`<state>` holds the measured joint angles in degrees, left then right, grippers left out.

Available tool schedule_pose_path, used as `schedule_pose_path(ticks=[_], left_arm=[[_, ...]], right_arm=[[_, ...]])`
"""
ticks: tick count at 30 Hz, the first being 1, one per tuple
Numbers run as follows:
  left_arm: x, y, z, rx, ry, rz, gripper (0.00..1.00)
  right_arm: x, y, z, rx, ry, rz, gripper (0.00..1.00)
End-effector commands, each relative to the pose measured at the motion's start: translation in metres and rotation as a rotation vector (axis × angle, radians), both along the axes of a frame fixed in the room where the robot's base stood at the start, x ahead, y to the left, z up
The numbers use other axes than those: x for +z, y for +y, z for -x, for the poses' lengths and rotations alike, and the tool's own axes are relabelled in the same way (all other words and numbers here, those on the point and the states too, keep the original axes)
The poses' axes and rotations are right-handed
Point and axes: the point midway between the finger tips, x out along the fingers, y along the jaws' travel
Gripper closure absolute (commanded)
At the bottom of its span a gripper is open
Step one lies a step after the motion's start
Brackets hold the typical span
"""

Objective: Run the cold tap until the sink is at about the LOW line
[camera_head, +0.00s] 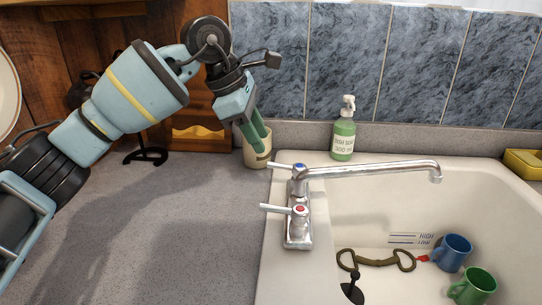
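The sink (325,215) has a chrome tap with a long spout (375,168) reaching right over the basin. The blue-marked cold handle (283,166) is at the back, and the red-marked hot handle (280,209) is in front. Both levers point left. No water stream shows below the spout, and I see no standing water in the basin. The LOW line (405,242) is marked below HIGH on the basin wall. My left gripper (257,140), with green fingers, hangs behind and left of the cold handle, in front of a cream cup. Its finger gap is unclear. My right gripper is out of view.
The cream cup (256,158) stands on the counter behind the tap. A green soap bottle (343,138) is at the back edge. A metal bit (375,261), blue mug (456,251), green mug (478,287) and black plug-like piece (352,292) are in the basin. The left counter is mostly clear.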

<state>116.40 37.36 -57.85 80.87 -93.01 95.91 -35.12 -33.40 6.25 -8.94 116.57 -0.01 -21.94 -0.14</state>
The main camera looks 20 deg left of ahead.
Motion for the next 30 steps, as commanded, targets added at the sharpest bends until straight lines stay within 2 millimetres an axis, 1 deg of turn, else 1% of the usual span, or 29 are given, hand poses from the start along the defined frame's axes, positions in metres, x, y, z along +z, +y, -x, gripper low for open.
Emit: schedule_pose_path(ticks=[1, 6, 12, 18, 25, 30], left_arm=[[-0.008, -0.003, -0.002, -0.001, 0.003, 0.000, 0.66], [-0.031, -0.011, -0.009, -0.001, 0.004, 0.000, 0.66], [-0.053, -0.019, -0.015, -0.001, 0.002, 0.000, 0.66], [-0.061, -0.022, -0.018, -0.001, 0.001, 0.001, 0.66], [-0.061, -0.022, -0.018, 0.000, 0.000, 0.001, 0.66], [-0.061, -0.022, -0.018, 0.000, 0.000, 0.001, 0.89]], right_arm=[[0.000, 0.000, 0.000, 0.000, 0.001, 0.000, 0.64], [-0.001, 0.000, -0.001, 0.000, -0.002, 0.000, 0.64], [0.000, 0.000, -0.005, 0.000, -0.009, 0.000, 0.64], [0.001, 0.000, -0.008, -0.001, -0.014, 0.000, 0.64], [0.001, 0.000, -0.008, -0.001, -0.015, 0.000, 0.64], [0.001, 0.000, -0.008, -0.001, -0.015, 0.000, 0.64]])
